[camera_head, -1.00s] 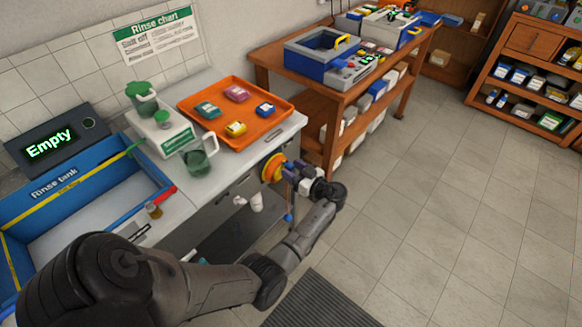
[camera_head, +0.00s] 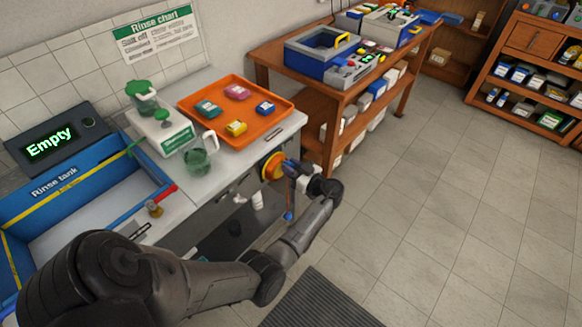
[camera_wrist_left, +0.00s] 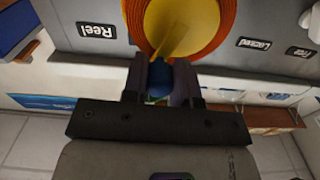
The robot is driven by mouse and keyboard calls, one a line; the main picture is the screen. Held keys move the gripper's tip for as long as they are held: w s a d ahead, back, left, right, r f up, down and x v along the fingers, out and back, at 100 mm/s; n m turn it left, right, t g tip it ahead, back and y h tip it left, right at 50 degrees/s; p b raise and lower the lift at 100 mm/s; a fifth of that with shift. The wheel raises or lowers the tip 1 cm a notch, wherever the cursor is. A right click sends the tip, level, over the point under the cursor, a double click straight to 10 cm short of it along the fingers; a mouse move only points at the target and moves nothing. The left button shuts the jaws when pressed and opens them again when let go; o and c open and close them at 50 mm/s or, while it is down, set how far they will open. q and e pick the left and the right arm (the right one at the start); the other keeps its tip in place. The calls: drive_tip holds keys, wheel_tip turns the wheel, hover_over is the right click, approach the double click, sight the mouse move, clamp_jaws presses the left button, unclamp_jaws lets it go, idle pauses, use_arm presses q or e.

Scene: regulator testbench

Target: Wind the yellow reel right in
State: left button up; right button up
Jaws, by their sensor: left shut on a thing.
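The yellow reel (camera_head: 271,167), with an orange rim, is mounted on the front of the grey counter at its right end. In the left wrist view the reel (camera_wrist_left: 190,22) fills the top middle. My left gripper (camera_head: 286,170) is right in front of it. In the left wrist view my left gripper (camera_wrist_left: 161,78) is shut on a small blue knob (camera_wrist_left: 158,86) at the reel's lower face, mostly hidden between the fingers. A blue piece (camera_head: 289,216) hangs below the reel. My right gripper is not in view.
A "Reel" label (camera_wrist_left: 97,30) is beside the reel, with "Locked" (camera_wrist_left: 255,43) and "Free" (camera_wrist_left: 300,51) labels opposite. An orange tray (camera_head: 205,92) with several small boxes, a green jug (camera_head: 197,160) and a rinse tank (camera_head: 75,200) are on the counter. Floor to the right is clear.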

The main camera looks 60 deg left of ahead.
use_arm(q)
drive_tip(key=shift+f, duration=0.1)
drive_tip(key=shift+w+a+f+m+b, duration=0.1)
drive_tip(key=shift+w+m+b, duration=0.05)
drive_tip(key=shift+m+b, duration=0.3)
drive_tip(key=shift+w+f+m+b, duration=0.1)
drive_tip(key=shift+m+b, duration=0.25)
drive_tip(key=shift+m, duration=0.2)
drive_tip(key=m, duration=0.2)
drive_tip(key=b, duration=0.1)
drive_tip(key=shift+w+a+f+m, duration=0.1)
drive_tip(key=shift+w+f+m, duration=0.15)
drive_tip(key=shift+w+m, duration=0.15)
drive_tip(key=f+m+p, duration=0.1)
drive_tip(key=m, duration=0.5)
drive_tip(key=f+m+p, duration=0.1)
drive_tip(key=f+m, duration=0.1)
drive_tip(key=m, duration=0.4)
drive_tip(key=f+m+p, duration=0.1)
drive_tip(key=f+m, duration=0.1)
drive_tip(key=m, duration=0.5)
drive_tip(key=shift+s+p, duration=0.25)
drive_tip(key=shift+p, duration=0.15)
drive_tip(key=shift+f, duration=0.1)
